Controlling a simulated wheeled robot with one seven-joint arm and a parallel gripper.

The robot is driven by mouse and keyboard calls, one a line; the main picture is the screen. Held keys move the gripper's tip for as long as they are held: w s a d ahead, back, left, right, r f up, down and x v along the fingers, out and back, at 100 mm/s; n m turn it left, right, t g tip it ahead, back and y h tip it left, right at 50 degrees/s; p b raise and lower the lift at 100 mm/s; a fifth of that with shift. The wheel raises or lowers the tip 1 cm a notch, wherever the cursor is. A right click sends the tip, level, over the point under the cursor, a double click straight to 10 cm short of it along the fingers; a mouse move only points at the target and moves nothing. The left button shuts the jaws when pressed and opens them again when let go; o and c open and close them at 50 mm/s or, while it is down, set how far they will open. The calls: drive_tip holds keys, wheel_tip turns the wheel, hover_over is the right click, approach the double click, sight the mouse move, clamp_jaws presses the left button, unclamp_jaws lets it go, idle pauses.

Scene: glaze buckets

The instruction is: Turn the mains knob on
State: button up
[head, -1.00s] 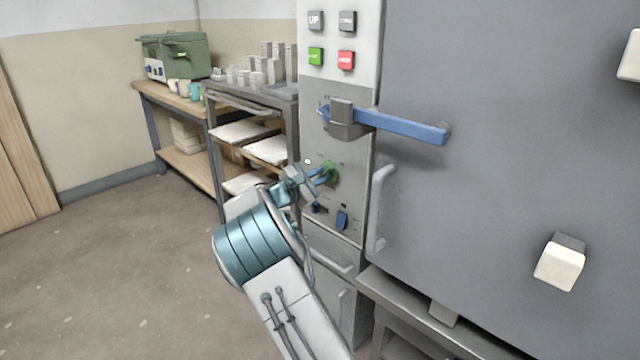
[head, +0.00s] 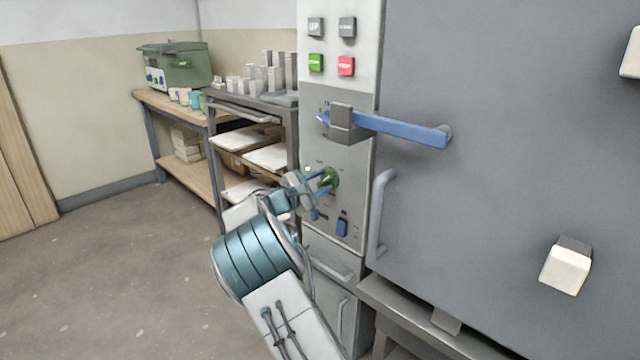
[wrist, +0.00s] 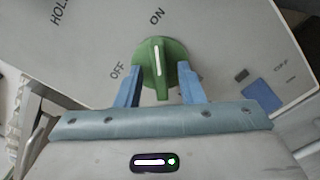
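The green mains knob (head: 330,177) is on the grey panel beside the large grey door. In the wrist view, the knob (wrist: 158,55) has a raised grip with a white line. The line runs toward the ON label above it, and OFF is to the left. My gripper (head: 317,181) is at the knob. In the wrist view, its two blue fingers (wrist: 160,75) stand either side of the raised grip, with a visible gap on each side. They overlap the knob's round base, and I cannot tell whether they touch it.
A blue lever (head: 400,127) crosses the panel above the knob, and a small blue switch (head: 342,227) sits below. Green and red buttons (head: 346,66) are higher up. A door handle (head: 381,215) is close on the right. A shelf rack (head: 250,115) stands behind on the left.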

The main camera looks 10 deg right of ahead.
drive_tip(key=shift+a, duration=0.1)
drive_tip(key=p+v, duration=0.2)
drive_tip(key=v, duration=1.1)
drive_tip(key=shift+s+a+p, duration=0.25)
drive_tip(key=shift+p, duration=0.15)
